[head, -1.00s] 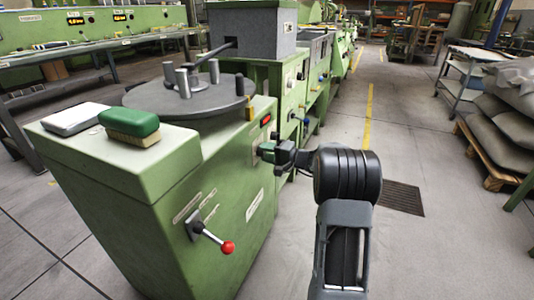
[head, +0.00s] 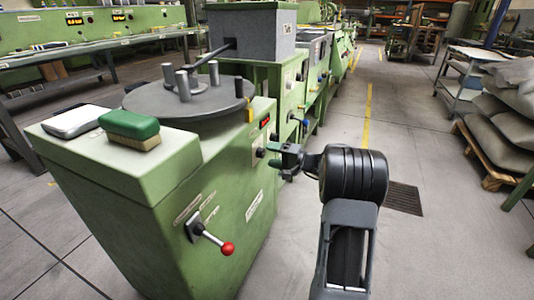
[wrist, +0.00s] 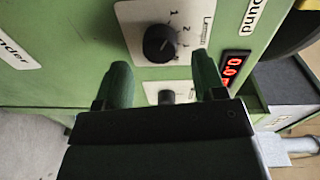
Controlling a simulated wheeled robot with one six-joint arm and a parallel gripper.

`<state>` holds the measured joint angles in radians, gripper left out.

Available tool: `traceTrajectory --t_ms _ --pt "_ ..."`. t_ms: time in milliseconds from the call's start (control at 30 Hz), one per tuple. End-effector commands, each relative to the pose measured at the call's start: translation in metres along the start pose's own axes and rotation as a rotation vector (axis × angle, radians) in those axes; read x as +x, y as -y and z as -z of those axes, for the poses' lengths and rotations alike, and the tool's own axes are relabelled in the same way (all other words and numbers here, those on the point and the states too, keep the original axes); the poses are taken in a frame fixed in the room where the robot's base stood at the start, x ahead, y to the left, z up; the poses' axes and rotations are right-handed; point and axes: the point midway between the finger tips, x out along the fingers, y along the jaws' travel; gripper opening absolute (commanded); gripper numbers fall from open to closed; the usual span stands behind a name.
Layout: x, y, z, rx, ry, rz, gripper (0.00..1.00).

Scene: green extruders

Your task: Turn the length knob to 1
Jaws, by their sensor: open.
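The length knob (wrist: 161,43) is a round black dial on a white plate marked 1, 2 and 3. The plate's lettering is sideways and looks like "Length". The setting it points at is hard to tell. In the head view a dark knob (head: 260,152) shows on the green machine's side, but I cannot tell which one it is. My gripper (head: 275,154) is open and empty, just right of the panel and apart from that knob. In the wrist view its green fingers (wrist: 164,78) point towards the panel, with the length knob beyond and between their tips.
A second dark knob (wrist: 167,97) sits between my fingers in the wrist view, partly hidden. A red digital display (wrist: 234,68) is beside them. A red-tipped lever (head: 227,248) sticks out lower on the machine (head: 150,220).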

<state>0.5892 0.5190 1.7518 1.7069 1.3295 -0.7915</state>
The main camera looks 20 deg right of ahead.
Motion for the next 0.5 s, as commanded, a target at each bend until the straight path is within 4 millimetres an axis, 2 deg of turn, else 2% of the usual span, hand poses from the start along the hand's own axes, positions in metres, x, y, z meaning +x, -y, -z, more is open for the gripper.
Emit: traceTrajectory --t_ms 33,200,500 --pt "-0.012 0.004 0.002 0.001 -0.005 -0.002 0.64" --pt "-0.048 0.003 0.001 0.001 -0.004 -0.001 0.64" --pt "-0.095 0.002 0.001 0.001 -0.002 -0.001 0.64"
